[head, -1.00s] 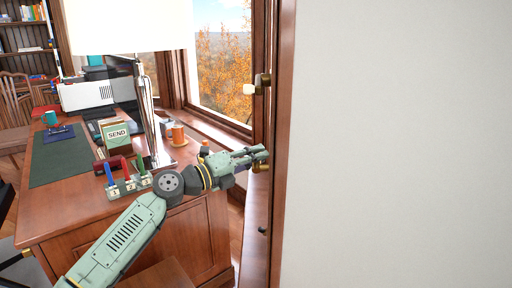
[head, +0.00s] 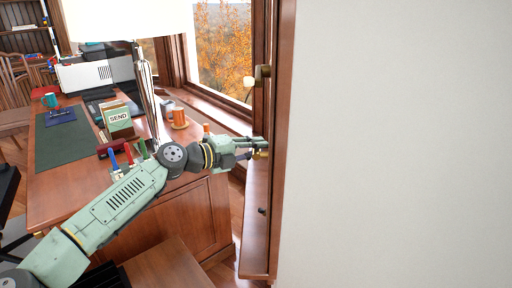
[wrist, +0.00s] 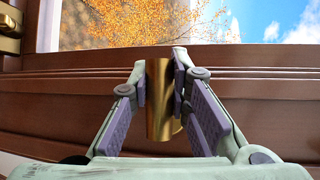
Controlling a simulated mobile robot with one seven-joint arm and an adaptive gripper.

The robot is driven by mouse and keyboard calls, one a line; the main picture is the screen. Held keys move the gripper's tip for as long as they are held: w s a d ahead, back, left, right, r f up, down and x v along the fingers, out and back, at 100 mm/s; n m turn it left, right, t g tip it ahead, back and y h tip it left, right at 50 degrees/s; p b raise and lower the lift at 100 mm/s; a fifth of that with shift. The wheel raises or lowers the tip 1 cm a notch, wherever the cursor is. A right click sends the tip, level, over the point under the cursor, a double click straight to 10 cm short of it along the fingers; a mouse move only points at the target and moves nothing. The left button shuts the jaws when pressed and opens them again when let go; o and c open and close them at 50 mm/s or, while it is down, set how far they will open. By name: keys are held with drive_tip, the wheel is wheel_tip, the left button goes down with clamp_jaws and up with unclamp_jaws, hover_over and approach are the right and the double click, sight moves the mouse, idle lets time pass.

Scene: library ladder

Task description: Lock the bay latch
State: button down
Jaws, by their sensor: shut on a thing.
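The brass latch handle (wrist: 160,100) stands between my fingers in the wrist view, as a short upright cylinder in front of the brown window woodwork. My gripper (wrist: 161,82) is shut on it, with a purple pad against each side. In the head view my gripper (head: 259,147) reaches right to the wooden window frame, and a little of the brass handle (head: 263,154) shows at its tips. The fingers hide most of the handle there. I cannot tell whether the latch is locked.
A second brass fitting (head: 263,72) sits higher on the frame. A desk (head: 185,205) with a lamp (head: 146,95), orange mug (head: 179,116) and SEND box (head: 118,117) stands left, under and behind my arm. A pale wall (head: 400,150) fills the right.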

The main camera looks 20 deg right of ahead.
drive_tip(key=c, duration=1.5)
unclamp_jaws()
drive_tip(key=v, duration=1.2)
